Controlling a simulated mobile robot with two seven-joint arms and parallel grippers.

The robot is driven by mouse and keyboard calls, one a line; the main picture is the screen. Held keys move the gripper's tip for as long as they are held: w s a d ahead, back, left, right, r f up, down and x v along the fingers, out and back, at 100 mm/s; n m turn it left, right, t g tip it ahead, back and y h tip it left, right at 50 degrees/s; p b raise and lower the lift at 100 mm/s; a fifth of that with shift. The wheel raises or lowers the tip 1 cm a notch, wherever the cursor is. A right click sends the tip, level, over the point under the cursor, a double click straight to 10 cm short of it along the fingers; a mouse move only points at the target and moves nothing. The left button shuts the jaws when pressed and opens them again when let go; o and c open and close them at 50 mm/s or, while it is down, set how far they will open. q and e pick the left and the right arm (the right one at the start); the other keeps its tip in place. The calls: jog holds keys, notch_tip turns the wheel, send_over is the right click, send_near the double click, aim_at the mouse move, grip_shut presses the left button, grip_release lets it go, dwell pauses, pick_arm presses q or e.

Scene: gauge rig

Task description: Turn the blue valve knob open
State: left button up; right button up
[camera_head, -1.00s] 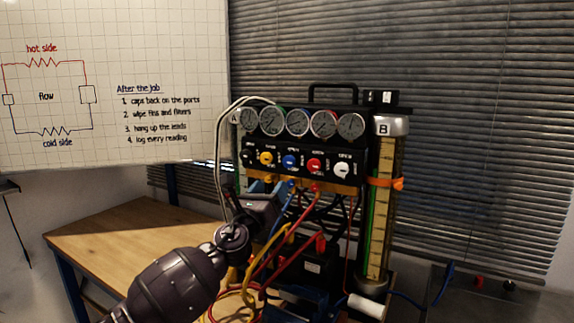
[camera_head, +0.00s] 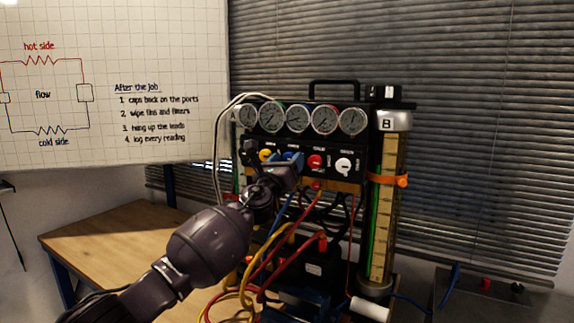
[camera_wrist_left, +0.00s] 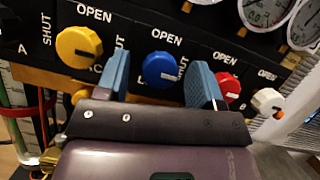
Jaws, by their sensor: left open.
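The blue valve knob (camera_wrist_left: 161,70) sits on the black valve panel, with a pale pointer mark at its lower right and the word OPEN above it. In the left wrist view my left gripper (camera_wrist_left: 162,78) is open, with one blue finger pad on each side of the knob. Whether the pads touch it I cannot tell. In the head view the left gripper (camera_head: 281,163) is in front of the panel and hides most of the blue knob (camera_head: 290,158). My right gripper is not in view.
A yellow knob (camera_wrist_left: 79,47) is left of the blue one; a red knob (camera_wrist_left: 227,86) and a white knob (camera_wrist_left: 267,101) are right. Gauges (camera_head: 298,117) line the top. Coloured hoses (camera_head: 279,245) hang below. A tall tube (camera_head: 384,210) stands right. The wooden table (camera_head: 110,235) is bare at left.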

pick_arm(q)
jog(key=shift+w, duration=0.1)
jog(key=c, duration=0.9)
